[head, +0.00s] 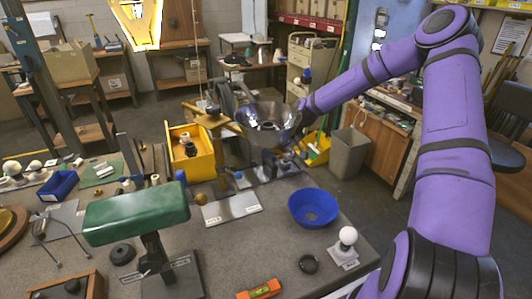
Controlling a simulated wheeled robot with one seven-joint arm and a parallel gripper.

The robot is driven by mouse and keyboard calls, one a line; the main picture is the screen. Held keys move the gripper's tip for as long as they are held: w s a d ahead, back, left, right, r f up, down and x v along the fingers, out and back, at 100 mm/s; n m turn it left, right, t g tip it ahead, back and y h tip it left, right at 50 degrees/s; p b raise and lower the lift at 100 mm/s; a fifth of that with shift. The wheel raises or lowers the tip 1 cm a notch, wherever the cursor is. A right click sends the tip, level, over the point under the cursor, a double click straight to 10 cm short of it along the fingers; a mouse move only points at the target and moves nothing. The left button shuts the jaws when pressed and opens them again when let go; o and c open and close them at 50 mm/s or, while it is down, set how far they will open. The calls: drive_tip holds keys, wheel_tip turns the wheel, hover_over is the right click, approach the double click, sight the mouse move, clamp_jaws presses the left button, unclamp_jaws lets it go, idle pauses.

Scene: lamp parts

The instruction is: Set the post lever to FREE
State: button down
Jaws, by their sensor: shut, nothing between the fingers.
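A dark upright post stands behind the yellow bin, with a shiny metal bowl-shaped shade (268,118) in front of it. Near its foot lies a grey base plate (262,176) with a small blue knob (238,175). In front of that is a pale plate (232,208) with small labels too small to read, and an orange ball (200,198) at its left end. I cannot make out for certain which part is the post lever, or its setting. My gripper (288,156) is small, dark and partly hidden beside the shade, low over the base plate's right end. It is shut and empty.
A yellow bin (190,152) is behind.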

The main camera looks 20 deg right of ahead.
drive_tip(key=a+f, duration=0.4)
drive_tip(key=a, duration=0.4)
drive_tip(key=shift+s+f, duration=0.35)
drive_tip(key=shift+s+a, duration=0.15)
drive_tip(key=shift+s, duration=0.05)
drive_tip(key=shift+s+a, duration=0.7)
drive_tip(key=shift+a, duration=0.35)
drive_tip(key=shift+s+a, duration=0.7)
drive_tip(key=shift+a, duration=0.3)
